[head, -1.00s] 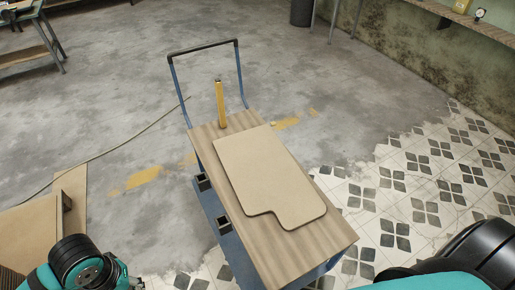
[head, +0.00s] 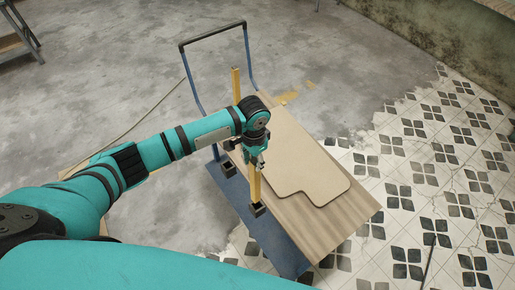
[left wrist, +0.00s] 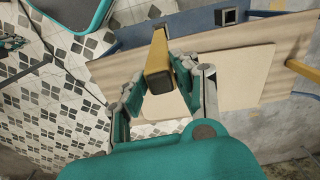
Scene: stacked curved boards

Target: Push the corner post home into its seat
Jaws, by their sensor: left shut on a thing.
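My left gripper (head: 256,162) is shut on a yellow corner post (head: 254,186) beside the near long edge of the cart. The post stands roughly upright. Its lower end meets the black square seat (head: 257,209) on the cart's blue deck; I cannot tell how deep it sits. In the left wrist view the post (left wrist: 160,50) lies between the fingers of my left gripper (left wrist: 160,72), its dark end toward the camera. Another black seat (head: 228,171) is farther along the deck; it shows empty in the left wrist view (left wrist: 229,15). My right gripper is not in view.
A curved tan board (head: 300,165) lies on the wood-grain top (head: 335,210) beside the post. Another yellow post (head: 235,84) stands at the far end near the blue cart handle (head: 247,55). The tiled floor at right is clear.

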